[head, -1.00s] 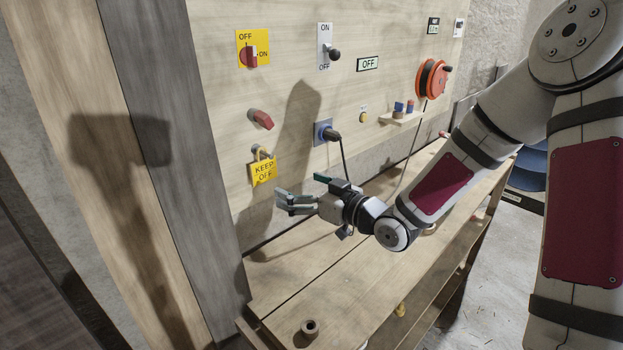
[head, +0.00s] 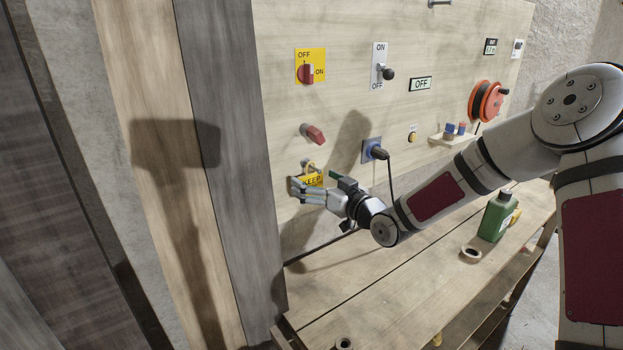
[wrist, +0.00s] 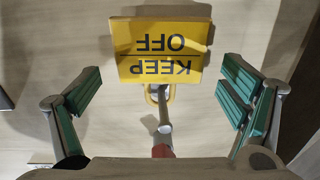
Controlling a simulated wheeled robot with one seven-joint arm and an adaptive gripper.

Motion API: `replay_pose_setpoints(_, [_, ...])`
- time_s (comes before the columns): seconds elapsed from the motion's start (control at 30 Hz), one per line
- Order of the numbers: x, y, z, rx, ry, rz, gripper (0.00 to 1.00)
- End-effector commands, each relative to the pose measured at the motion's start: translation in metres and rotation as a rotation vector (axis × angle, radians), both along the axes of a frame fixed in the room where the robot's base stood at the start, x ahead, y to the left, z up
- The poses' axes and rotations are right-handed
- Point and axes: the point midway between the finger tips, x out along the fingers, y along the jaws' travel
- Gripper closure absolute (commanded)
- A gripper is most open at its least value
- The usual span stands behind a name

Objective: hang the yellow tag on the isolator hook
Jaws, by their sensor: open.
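The yellow tag (head: 313,179), lettered KEEP OFF, hangs by its ring from a grey peg (wrist: 165,128) low on the board; it appears upside down in the wrist view (wrist: 162,52). My gripper (head: 294,189) is open and empty in front of the tag. In the wrist view its green-padded fingers stand apart, left and right of the tag's ring, not touching it. In the head view the gripper hides the tag's lower part. A red-ended peg (head: 315,134) sticks out just above. A yellow OFF/ON switch plate (head: 310,66) with a red handle is higher up. I cannot tell which part is the isolator hook.
A plug with a cable (head: 377,152) sits right of the tag. A black-knobbed lever (head: 387,73) and orange reel (head: 486,101) are farther right. A green bottle (head: 497,216) and tape roll (head: 470,254) stand on the bench (head: 400,285). Timber posts (head: 225,150) rise at left.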

Motion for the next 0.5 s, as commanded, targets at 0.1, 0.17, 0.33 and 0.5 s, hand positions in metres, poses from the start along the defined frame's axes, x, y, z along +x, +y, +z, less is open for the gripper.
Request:
replay_pose_setpoints(0.1, [0.01,0.008,0.0,-0.001,-0.001,0.001,0.09])
replay_pose_setpoints(0.17, [0.012,0.01,0.0,0.0,0.0,0.001,0.09])
replay_pose_setpoints(0.33, [0.016,0.012,0.0,0.0,0.0,-0.001,0.09])
replay_pose_setpoints(0.5, [0.016,0.012,0.0,0.0,0.0,-0.001,0.09])
